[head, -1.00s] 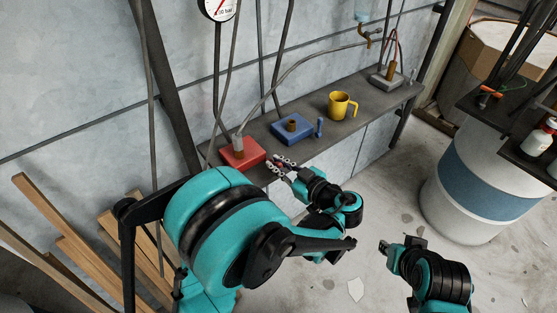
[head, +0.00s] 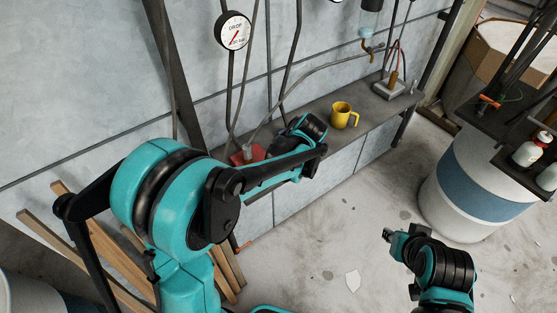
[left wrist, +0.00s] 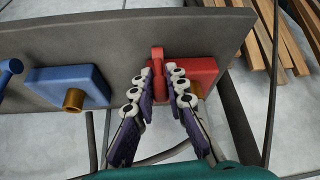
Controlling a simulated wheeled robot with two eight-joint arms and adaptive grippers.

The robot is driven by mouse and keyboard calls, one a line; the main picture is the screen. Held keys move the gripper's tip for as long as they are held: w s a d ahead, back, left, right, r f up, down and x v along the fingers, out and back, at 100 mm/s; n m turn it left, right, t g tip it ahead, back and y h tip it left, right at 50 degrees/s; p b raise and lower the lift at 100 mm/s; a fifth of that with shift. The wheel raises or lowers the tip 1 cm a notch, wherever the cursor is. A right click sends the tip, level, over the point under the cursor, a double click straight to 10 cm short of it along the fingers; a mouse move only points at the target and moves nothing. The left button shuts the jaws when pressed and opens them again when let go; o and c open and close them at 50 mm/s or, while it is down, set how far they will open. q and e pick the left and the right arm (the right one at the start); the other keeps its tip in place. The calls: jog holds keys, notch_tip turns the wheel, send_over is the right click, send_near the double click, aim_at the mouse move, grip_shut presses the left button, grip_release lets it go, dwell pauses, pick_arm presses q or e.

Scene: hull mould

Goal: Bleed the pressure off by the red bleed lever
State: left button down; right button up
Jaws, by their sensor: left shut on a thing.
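The red bleed lever (left wrist: 157,56) stands at the front edge of the red block (left wrist: 197,72) in the left wrist view. My left gripper (left wrist: 162,73) is shut on the lever, with a jaw on each side of it. In the head view the red block (head: 237,158) is partly hidden by my left arm, and the left fingertips and lever are hidden. A round gauge (head: 233,31) marked DROP hangs on the wall above. My right gripper (head: 388,236) is over the floor at the right, away from the shelf; its jaws are too small to read.
A blue block (left wrist: 65,88) with a brass fitting and a blue lever (left wrist: 8,72) sits beside the red block on the dark shelf (head: 372,118). A yellow mug (head: 342,114) stands farther along. Wooden planks (head: 110,250) lean at the lower left. A white-and-blue drum (head: 480,185) stands right.

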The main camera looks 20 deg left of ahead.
pick_arm(q)
jog(key=shift+w+a+g+h, duration=0.15)
jog(key=shift+a+g+h, duration=0.1)
jog(key=shift+g+h, duration=0.3)
jog(key=shift+f+p, duration=0.1)
jog(key=shift+p, duration=0.2)
jog(key=c, duration=1.5)
grip_release()
jog(key=shift+w, duration=0.1)
jog(key=shift+c, duration=0.2)
jog(key=v, duration=1.2)
jog(key=shift+a, duration=0.2)
